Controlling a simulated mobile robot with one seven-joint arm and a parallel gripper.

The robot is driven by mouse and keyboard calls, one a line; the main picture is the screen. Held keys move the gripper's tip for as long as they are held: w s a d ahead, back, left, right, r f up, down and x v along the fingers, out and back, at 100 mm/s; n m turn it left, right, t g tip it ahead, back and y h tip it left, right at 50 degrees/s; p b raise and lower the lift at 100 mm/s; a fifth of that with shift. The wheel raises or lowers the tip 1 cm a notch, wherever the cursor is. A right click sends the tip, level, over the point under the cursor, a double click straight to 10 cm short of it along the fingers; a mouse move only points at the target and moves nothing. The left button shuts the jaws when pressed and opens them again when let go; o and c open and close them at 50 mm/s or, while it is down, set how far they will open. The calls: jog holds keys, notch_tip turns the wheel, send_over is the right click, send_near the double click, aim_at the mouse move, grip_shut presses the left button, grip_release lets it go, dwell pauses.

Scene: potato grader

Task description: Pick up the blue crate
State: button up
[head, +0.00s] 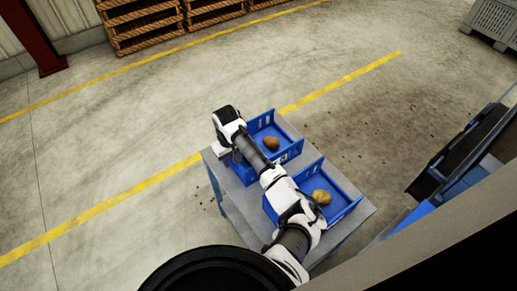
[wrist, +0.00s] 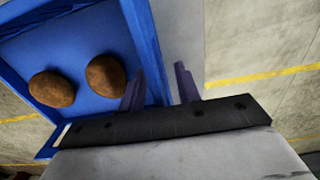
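Two blue crates stand on a grey table in the head view. The far blue crate (head: 291,154) has a brown potato (head: 271,143) showing, and my arm covers part of it. The near blue crate (head: 346,211) has a tan potato (head: 321,197) showing, also partly behind my arm. My gripper (head: 222,149) is at the left side of the far crate. In the wrist view, a blue crate (wrist: 149,45) holds two brown potatoes (wrist: 104,76). My gripper (wrist: 159,70) is open there, one finger inside the crate wall and one outside; contact cannot be told.
The grey table top (head: 355,215) has narrow bare strips around the crates. Dark machinery with a blue frame (head: 465,180) stands at the right. Wooden pallets (head: 145,25) are at the back, and a grey bin (head: 492,20) is at the far right.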

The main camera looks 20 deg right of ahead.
grip_shut()
jog(key=shift+r, duration=0.2)
notch_tip(320, 180, up, 20)
dwell(0.7)
jog(key=shift+f, duration=0.15)
